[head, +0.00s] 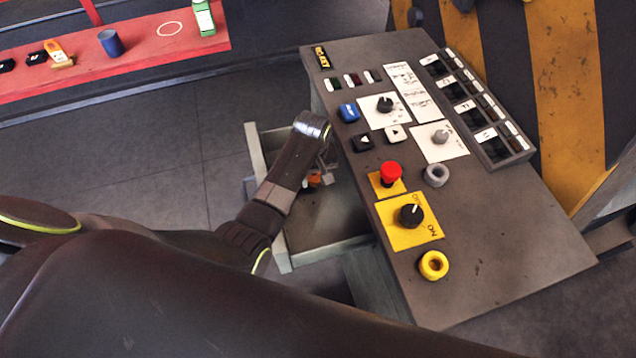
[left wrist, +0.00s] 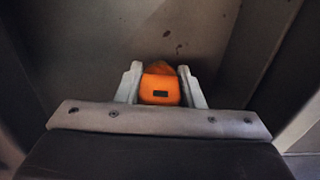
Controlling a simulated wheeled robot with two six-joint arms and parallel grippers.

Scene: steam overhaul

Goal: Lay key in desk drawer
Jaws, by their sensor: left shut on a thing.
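The desk drawer (head: 335,232) is pulled out from the left side of the grey control desk (head: 480,235). My left gripper (head: 318,180) reaches down into the drawer area, partly hidden by its own arm. It is shut on an orange key (head: 314,180). In the left wrist view, the key's orange head (left wrist: 160,89) sits between the two grey fingers, with the drawer floor (left wrist: 215,25) beyond it. I cannot tell whether the key touches the floor. The key's lower part is hidden. My right gripper is not in view.
The desk top carries a red button (head: 391,173), a black knob on a yellow plate (head: 411,215), a yellow ring (head: 433,265) and a slotted rack (head: 475,110). A red bench (head: 140,45) at upper left holds a blue cup (head: 111,43). Floor left of the drawer is clear.

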